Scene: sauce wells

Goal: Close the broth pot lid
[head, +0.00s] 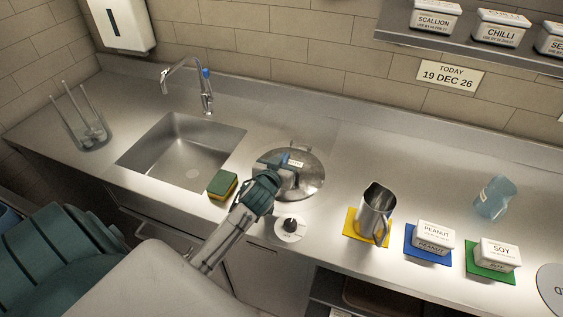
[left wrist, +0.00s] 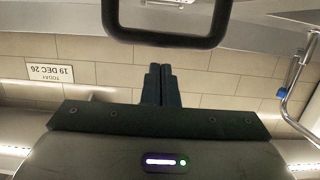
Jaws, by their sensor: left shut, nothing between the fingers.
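The broth pot lid (head: 311,180) is a round steel disc with a small label, set in the counter right of the sink. It looks nearly flat; I cannot tell whether it is fully seated. A small loop (head: 299,146) shows at its back edge. My left gripper (head: 282,160) is over the lid's left part and hides some of it. In the left wrist view the gripper's fingers (left wrist: 160,84) are together and empty. A dark loop-shaped handle (left wrist: 166,41) crosses the top of that view, apart from the fingertips as seen. My right gripper is not in view.
A sponge (head: 222,185) lies left of my left gripper, beside the sink (head: 183,150). A black knob (head: 290,224) is in front of the lid. A steel jug (head: 374,208) and labelled peanut (head: 435,234) and soy (head: 498,254) containers stand to the right.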

